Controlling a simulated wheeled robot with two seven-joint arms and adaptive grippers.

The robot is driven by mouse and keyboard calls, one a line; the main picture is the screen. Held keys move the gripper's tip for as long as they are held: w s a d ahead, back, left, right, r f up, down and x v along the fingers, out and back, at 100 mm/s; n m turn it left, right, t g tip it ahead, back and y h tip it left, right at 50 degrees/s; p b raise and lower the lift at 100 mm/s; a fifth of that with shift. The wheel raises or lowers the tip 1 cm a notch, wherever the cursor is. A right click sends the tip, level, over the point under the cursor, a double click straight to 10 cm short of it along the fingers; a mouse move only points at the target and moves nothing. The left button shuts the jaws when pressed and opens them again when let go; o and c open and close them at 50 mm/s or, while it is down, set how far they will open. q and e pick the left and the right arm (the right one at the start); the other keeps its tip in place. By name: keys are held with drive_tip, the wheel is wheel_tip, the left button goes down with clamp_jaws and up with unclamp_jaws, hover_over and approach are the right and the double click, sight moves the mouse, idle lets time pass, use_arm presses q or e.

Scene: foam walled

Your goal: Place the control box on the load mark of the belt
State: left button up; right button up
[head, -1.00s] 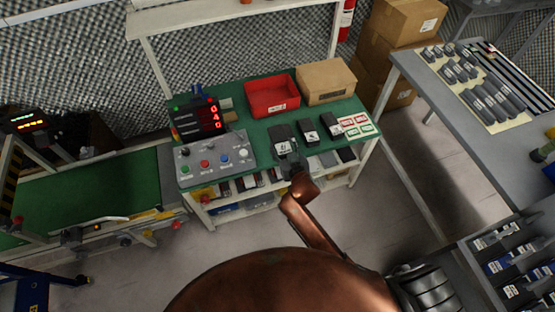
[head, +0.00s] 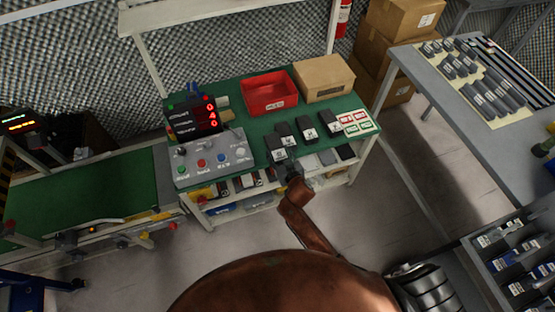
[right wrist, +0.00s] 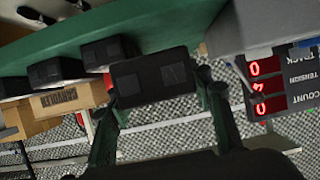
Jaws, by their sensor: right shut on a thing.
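My right gripper (head: 287,164) is shut on a black control box (head: 276,148) with a white label, at the front edge of the green-topped bench (head: 226,116). In the right wrist view this box (right wrist: 153,82) sits between the two dark fingers (right wrist: 160,105). Similar black boxes (head: 306,129) stand in a row behind and to its right on the bench. The green belt (head: 85,190) is at the far left, apart from the box. I cannot make out its load mark. My left gripper is not in view.
A grey button panel (head: 212,160) and a red-digit display (head: 193,117) stand on the bench left of the held box. A red bin (head: 269,92) and a cardboard box (head: 324,78) are at the back. Open floor lies in front.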

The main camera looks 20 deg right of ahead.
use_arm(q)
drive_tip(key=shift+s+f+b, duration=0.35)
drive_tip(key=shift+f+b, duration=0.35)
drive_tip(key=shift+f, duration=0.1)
use_arm(e)
drive_tip(key=shift+f, duration=2.3)
drive_tip(key=shift+f, duration=0.2)
drive_tip(key=o, duration=1.6)
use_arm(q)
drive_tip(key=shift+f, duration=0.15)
use_arm(e)
drive_tip(key=shift+f, duration=0.1)
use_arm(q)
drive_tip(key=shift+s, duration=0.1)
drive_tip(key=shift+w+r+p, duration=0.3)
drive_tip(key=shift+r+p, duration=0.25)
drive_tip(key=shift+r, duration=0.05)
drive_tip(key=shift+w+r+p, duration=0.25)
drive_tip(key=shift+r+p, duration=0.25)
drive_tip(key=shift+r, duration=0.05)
use_arm(e)
drive_tip(key=v, duration=0.7)
drive_tip(key=shift+s+r, duration=0.3)
drive_tip(key=shift+s, duration=0.05)
